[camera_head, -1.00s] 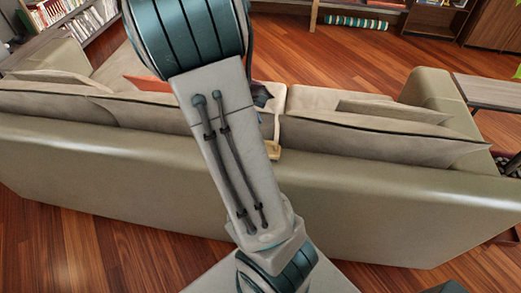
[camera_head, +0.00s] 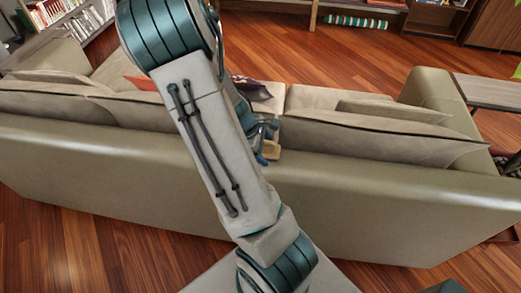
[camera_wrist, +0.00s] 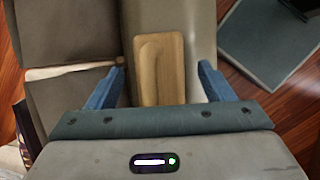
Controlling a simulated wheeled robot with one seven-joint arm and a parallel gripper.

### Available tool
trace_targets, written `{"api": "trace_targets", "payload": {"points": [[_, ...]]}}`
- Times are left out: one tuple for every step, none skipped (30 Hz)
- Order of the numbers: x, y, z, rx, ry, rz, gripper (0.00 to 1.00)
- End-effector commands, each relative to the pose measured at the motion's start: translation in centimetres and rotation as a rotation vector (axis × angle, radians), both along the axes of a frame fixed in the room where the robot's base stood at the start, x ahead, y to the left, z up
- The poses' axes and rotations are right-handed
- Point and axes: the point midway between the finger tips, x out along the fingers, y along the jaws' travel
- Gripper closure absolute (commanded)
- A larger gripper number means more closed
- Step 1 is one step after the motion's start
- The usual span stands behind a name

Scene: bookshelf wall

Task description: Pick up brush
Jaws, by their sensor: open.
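The brush (camera_wrist: 158,70) appears as a pale wooden block with a rounded raised ridge, lying on the top of the sofa's backrest. In the head view its wooden end (camera_head: 272,151) shows just below my gripper (camera_head: 267,136), and the rest is hidden. In the wrist view my gripper (camera_wrist: 161,68) is open, with one blue finger on each side of the brush. A gap shows between the brush and each finger. I cannot tell how high the fingertips are above the backrest.
The grey-beige sofa (camera_head: 385,190) stretches across the view, its back towards me. Cushions (camera_head: 375,135) lean on its far side. A side table (camera_head: 492,95) stands at right. Wooden floor (camera_head: 350,50) is clear beyond. A bookshelf (camera_head: 75,20) stands back left.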

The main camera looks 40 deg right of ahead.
Motion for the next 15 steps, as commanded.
{"api": "trace_targets", "payload": {"points": [[0.0,0.0,0.01,0.0,0.0,0.0,0.25],[0.0,0.01,0.01,0.0,0.0,0.0,0.25],[0.0,0.02,0.02,0.0,0.0,0.0,0.28],[0.01,0.01,0.01,0.0,0.0,0.0,0.36],[0.01,0.01,0.01,0.0,0.0,0.0,0.44],[0.01,0.02,0.02,0.0,0.0,0.0,0.56],[0.01,0.02,0.02,0.0,0.0,0.0,0.64],[0.01,0.02,0.02,0.0,0.0,0.0,0.72],[0.01,0.02,0.02,0.0,0.0,0.001,0.77],[0.01,0.02,0.02,0.0,0.0,0.001,0.77],[0.01,0.02,0.02,0.0,0.0,0.001,0.77],[0.01,0.02,0.02,0.0,0.0,0.001,0.77],[0.01,0.02,0.03,0.0,0.0,0.001,0.77],[0.01,0.02,0.03,0.0,0.0,0.001,0.77],[0.01,0.02,0.04,0.0,0.0,0.001,0.77]]}}
